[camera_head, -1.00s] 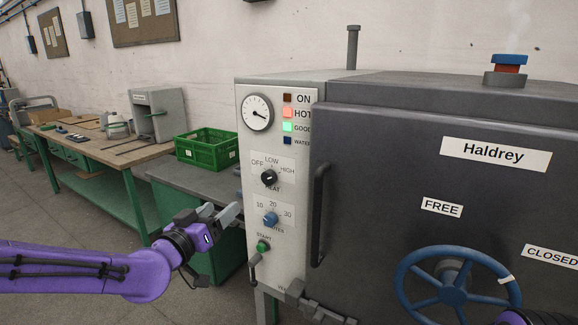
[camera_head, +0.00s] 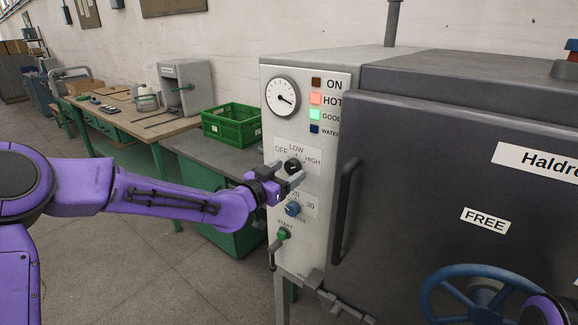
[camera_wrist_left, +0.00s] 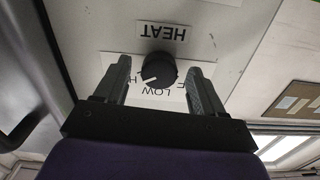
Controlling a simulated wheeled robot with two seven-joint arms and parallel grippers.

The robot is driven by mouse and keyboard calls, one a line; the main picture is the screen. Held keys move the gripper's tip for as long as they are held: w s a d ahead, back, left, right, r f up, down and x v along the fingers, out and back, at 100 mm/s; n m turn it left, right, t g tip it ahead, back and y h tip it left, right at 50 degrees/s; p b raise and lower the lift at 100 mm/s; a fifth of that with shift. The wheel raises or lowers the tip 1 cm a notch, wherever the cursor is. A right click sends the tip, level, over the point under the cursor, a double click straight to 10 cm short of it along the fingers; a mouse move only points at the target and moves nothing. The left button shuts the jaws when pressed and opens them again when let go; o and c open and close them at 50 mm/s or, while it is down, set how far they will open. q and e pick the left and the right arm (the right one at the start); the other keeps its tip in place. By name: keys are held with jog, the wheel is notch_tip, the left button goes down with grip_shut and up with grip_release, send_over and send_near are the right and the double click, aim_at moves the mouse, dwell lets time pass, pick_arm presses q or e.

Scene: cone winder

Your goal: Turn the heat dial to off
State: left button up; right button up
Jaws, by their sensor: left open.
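The heat dial (camera_head: 293,166) is a black knob on the pale control panel, with OFF at its left, LOW above and HIGH at its right. In the left wrist view the dial (camera_wrist_left: 158,67) appears upside down, and its white mark points between LOW and HIGH. My left gripper (camera_head: 282,177) is open at the panel. In the wrist view its two grey fingers (camera_wrist_left: 158,82) stand on either side of the dial, with gaps visible; the dial is not gripped. The OFF label is partly hidden by a finger there. Only a purple piece of my right arm shows at lower right.
The dark door's handle (camera_head: 345,212) stands out right of the panel. A green crate (camera_head: 231,124) sits on the bench at left. HOT and GOOD lamps glow.

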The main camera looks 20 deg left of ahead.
pick_arm(q)
jog(key=shift+w+d+r, duration=0.15)
jog(key=shift+w, duration=0.05)
pick_arm(e)
jog(key=shift+s+r, duration=0.2)
jog(key=shift+r, duration=0.05)
pick_arm(q)
jog(key=shift+w, duration=0.1)
jog(key=shift+c, duration=1.2)
jog(key=c, duration=0.8)
jog(key=shift+d, duration=0.1)
pick_arm(e)
jog(key=shift+w, duration=0.1)
